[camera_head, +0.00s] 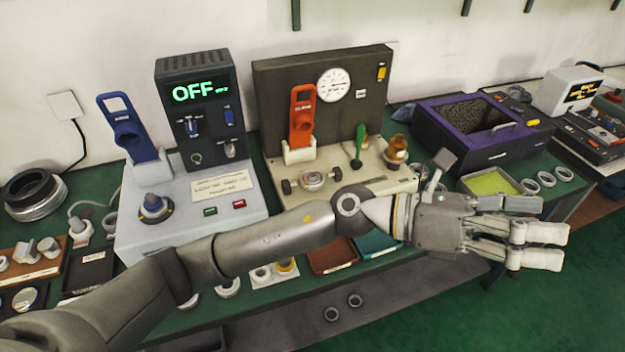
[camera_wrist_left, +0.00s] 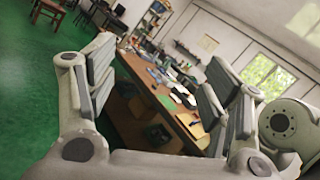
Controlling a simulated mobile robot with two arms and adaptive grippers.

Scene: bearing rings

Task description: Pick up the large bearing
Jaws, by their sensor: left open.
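A large dark and metallic ring-shaped bearing (camera_head: 36,207) lies at the far left of the green bench, near the wall. My left gripper (camera_head: 548,233) is at the right side of the head view, in front of the bench edge, far from the large bearing. In the left wrist view my left gripper (camera_wrist_left: 153,85) has its fingers spread apart with nothing between them. The large bearing cannot be made out in the wrist view. My right gripper is not seen.
My left arm crosses in front of the bench. A grey device (camera_head: 185,232) with an OFF display and a beige gauge station (camera_head: 345,180) stand mid-bench. Small rings (camera_head: 546,179) lie at right, others (camera_head: 354,300) on the lower shelf. A purple box (camera_head: 478,140) stands back right.

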